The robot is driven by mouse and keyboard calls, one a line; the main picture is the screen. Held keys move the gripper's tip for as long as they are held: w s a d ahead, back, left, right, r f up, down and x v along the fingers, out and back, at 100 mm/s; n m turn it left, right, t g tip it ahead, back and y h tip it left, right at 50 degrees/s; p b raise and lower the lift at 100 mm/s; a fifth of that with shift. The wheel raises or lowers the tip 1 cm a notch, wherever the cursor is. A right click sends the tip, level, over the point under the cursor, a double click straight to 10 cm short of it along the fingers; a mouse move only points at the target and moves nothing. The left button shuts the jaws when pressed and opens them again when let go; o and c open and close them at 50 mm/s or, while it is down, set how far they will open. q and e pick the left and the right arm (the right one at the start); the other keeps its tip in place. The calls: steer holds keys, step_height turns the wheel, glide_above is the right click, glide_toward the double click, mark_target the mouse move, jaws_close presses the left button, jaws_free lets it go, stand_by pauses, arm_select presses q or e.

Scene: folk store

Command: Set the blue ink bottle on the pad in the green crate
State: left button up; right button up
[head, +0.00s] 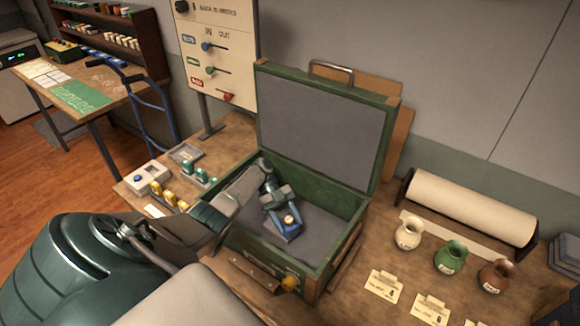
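The green crate (345,243) stands open on the workbench, its grey-lined lid upright at the back. A dark grey pad (318,240) covers its floor. My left gripper (284,214) reaches into the crate from the left, low over the pad. The small blue ink bottle (288,231), with a yellowish top, is at its fingertips, on or just above the pad. The fingers are close around the bottle, but I cannot tell whether they grip it. My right gripper is not in view.
Cream (408,233), green (450,256) and brown (496,276) jars stand right of the crate, before a paper roll (470,208). Small yellow and green items and a white box (148,177) are at the left. A signboard (215,50) stands behind.

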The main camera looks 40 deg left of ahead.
mark_target(287, 217)
arm_select(q)
steer(key=o, duration=0.3)
steer(key=shift+s+a, duration=0.1)
steer(key=shift+a, duration=0.05)
steer(key=shift+w+d, duration=0.35)
steer(key=shift+d, duration=0.05)
steer(key=shift+r, duration=0.15)
steer(key=shift+a+r+p, duration=0.1)
steer(key=shift+a+p, duration=0.15)
steer(key=shift+p, duration=0.05)
steer(key=shift+p+v, duration=0.7)
steer(key=shift+v, duration=0.4)
steer(key=shift+w+a+r, duration=0.1)
steer(key=shift+a, duration=0.25)
steer(key=shift+v, duration=0.8)
steer(key=shift+w+a+b, duration=0.1)
steer(key=shift+a+b, duration=0.25)
steer(key=shift+b, duration=0.15)
steer(key=shift+a+r, duration=0.2)
steer(key=shift+a, duration=0.1)
steer(key=shift+w+a+r+b, duration=0.15)
steer(key=shift+a+r+b, duration=0.15)
steer(key=shift+a+b, duration=0.15)
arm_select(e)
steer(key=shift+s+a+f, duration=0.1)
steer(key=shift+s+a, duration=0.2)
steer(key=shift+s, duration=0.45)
